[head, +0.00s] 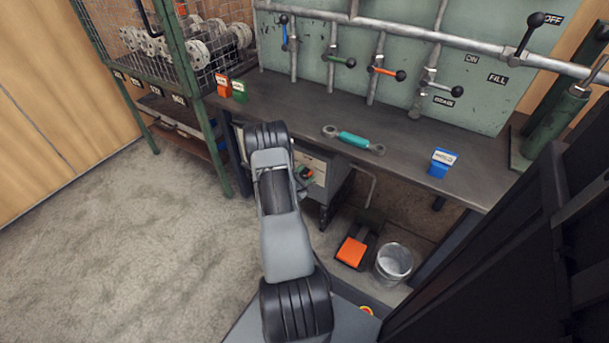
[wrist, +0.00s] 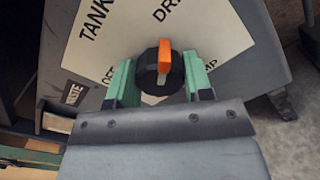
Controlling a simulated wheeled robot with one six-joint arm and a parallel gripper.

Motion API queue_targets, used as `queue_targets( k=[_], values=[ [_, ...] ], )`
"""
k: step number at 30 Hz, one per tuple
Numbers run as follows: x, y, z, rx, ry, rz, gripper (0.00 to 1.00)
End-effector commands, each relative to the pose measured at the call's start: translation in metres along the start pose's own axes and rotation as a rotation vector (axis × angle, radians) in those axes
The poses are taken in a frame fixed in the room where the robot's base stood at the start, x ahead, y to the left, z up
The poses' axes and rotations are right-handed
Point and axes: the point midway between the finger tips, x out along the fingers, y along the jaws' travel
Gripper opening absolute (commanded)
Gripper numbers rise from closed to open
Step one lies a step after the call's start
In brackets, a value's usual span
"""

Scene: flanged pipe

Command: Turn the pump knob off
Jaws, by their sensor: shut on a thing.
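The pump knob (wrist: 164,84) is a round black knob with an orange pointer bar, seen in the wrist view on a pale dial plate (wrist: 120,48). The bar stands nearly upright in the picture, its orange end up toward a label starting "DR". "TANK" reads at upper left; a word ending "MP" is at right, partly hidden. A small label at lower left is partly covered by a finger. My gripper (wrist: 160,74) has its green fingers shut on the knob, one on each side. In the head view my arm partly hides the grey pump box (head: 320,168) below the bench.
The workbench (head: 290,125) is above the box, with a turquoise-handled tool (head: 354,139) and a blue labelled block (head: 440,163). A bucket (head: 393,262) and an orange pedal (head: 351,251) are at lower right. Open floor (head: 130,240) lies at left.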

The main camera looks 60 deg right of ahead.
Motion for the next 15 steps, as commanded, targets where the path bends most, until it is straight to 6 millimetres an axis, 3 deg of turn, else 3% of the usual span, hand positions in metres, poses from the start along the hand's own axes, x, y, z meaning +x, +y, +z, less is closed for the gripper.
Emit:
queue_targets(
  k=[15],
  values=[
    [-0.0026, 0.0009, 0.0002, -0.445, 0.001, 0.000, 0.23]
  ],
)
